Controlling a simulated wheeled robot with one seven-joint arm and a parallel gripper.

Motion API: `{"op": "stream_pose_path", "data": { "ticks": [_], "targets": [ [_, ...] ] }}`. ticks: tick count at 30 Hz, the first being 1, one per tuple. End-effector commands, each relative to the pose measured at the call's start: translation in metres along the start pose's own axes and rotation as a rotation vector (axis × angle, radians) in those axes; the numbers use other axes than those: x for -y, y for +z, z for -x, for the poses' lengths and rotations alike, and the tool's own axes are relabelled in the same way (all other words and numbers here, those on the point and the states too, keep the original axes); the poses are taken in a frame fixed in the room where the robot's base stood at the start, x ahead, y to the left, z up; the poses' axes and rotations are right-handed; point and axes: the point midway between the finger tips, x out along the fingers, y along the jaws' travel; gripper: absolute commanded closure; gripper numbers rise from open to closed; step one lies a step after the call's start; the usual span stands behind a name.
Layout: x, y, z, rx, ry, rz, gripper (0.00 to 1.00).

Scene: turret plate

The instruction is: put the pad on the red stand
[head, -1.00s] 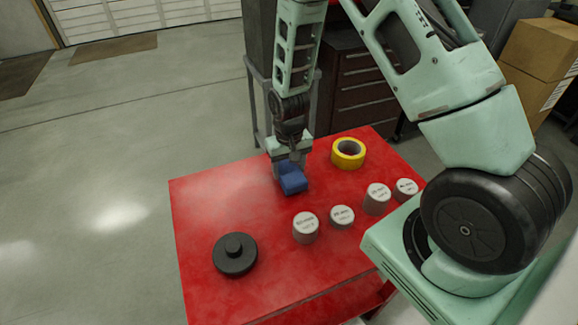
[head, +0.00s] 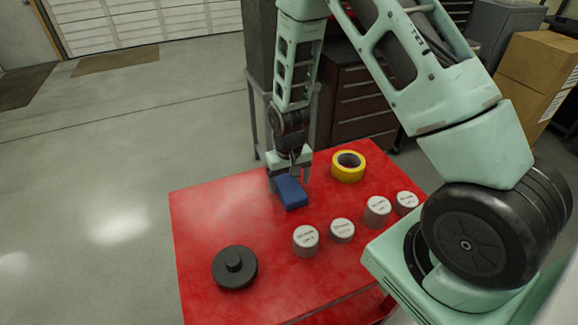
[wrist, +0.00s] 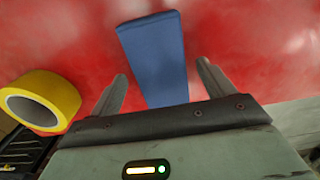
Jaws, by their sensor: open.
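The pad, a blue oblong block (head: 291,192), lies on the red stand (head: 215,215), which looks like a red-topped table. My gripper (head: 290,173) is open at the pad's far end in the head view. In the wrist view, the pad (wrist: 155,55) runs between my two spread fingers (wrist: 162,80), with a gap on each side. The pad's near end there is hidden behind the gripper body. The red surface (wrist: 60,35) shows around it.
A yellow tape roll (head: 348,167) sits right of my gripper. Several light-capped cylinders (head: 306,241) stand in a row along the right side. The left part of the surface is clear.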

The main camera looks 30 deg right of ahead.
Motion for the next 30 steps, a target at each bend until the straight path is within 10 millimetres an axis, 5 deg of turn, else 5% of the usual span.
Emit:
{"op": "stream_pose_path", "data": {
  "ticks": [15, 23, 26, 30],
  "targets": [
    [0.000, -0.001, 0.085, -0.007, -0.001, 0.001, 0.19],
    [0.001, 0.000, 0.113, -0.003, -0.001, 0.002, 0.19],
    [0.014, 0.009, 0.123, -0.002, -0.012, 0.038, 0.19],
    [0.070, 0.059, 0.153, -0.003, -0.056, 0.218, 0.19]
  ]
}}
